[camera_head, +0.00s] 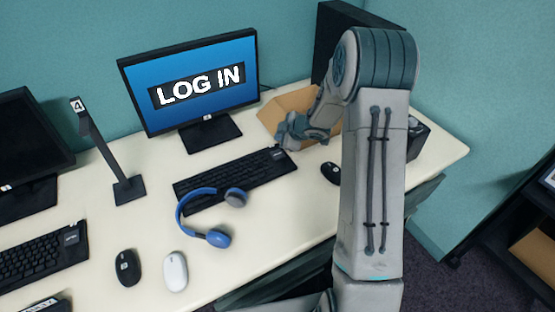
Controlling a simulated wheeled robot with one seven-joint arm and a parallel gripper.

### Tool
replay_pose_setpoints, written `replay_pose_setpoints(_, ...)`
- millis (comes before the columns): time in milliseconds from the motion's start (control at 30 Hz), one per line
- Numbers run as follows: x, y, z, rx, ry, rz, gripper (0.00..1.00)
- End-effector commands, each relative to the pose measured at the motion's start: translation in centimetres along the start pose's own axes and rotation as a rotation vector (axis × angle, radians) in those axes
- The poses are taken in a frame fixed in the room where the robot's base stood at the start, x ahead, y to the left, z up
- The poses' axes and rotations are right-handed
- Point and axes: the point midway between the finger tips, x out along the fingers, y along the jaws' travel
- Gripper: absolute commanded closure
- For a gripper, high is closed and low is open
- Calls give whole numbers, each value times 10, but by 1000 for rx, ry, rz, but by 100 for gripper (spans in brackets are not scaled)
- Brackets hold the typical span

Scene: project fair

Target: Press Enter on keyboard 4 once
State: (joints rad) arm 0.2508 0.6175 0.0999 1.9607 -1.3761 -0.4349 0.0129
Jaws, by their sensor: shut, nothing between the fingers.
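A black keyboard (222,182) lies on the desk in front of the monitor (190,85) that reads LOG IN. A stand (100,150) with a "4" sign is to its left. Another black keyboard (40,258) lies at the lower left; I cannot read a number on either keyboard. My gripper (281,146) is shut and is just above or beside the right end of the middle keyboard. Its fingertips are small and partly hidden. I cannot tell whether they touch a key, and the Enter key cannot be made out.
Blue headphones (217,239) lie against the keyboard's front edge. A black mouse (128,267) and a white mouse (175,271) are in front. Another black mouse (330,172) is beside my arm. A dark monitor (30,140) is at left.

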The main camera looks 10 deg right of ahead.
Motion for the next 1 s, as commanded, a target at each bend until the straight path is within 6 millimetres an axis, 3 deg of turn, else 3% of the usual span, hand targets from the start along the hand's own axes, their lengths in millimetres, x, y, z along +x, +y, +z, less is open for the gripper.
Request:
replay_pose_setpoints(33,9,-7,7,-1,0,0,100)
replay_pose_setpoints(400,35,-26,26,1,0,0,100)
replay_pose_setpoints(1000,36,-26,26,1,0,0,100)
